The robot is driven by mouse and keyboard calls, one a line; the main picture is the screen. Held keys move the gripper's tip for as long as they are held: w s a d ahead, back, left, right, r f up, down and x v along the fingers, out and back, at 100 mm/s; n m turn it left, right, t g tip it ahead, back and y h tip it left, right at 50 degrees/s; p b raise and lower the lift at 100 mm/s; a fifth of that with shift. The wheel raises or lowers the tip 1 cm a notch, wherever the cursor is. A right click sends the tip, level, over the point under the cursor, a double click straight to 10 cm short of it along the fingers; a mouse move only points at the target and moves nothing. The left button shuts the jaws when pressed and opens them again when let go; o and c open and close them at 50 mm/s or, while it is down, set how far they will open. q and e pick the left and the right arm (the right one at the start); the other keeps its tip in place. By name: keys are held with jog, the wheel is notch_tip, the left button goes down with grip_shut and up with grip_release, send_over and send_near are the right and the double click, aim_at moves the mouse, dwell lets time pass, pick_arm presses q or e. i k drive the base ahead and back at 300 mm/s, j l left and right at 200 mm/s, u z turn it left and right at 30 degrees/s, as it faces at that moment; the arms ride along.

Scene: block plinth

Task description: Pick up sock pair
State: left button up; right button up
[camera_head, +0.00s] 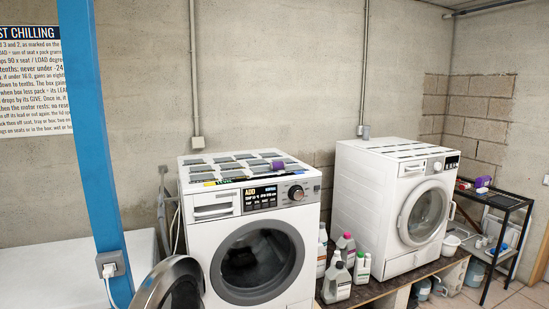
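A small purple item (278,165) lies on the top of the left washing machine (215,225), toward its right side. It may be the sock pair, but it is too small to tell. Another small purple item (482,182) lies on the upper shelf of the black rack (495,197) at the far right, and I cannot tell what it is. Neither of my grippers is in view.
A second washing machine (385,200) stands to the right with its door shut. Several bottles (338,280) stand between the machines on a low platform. A blue post (92,130) with a socket rises at the left. A printed sign (32,80) hangs on the wall.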

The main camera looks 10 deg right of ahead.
aim_at(280, 165)
jog(key=i+l+u, duration=0.1)
jog(key=u, duration=0.25)
jog(key=l+u, duration=0.15)
jog(key=u, duration=0.2)
jog(key=i+l+u, duration=0.1)
jog(key=u, duration=0.2)
jog(key=l+u, duration=0.45)
jog(key=l, duration=0.65)
jog(key=i, duration=0.05)
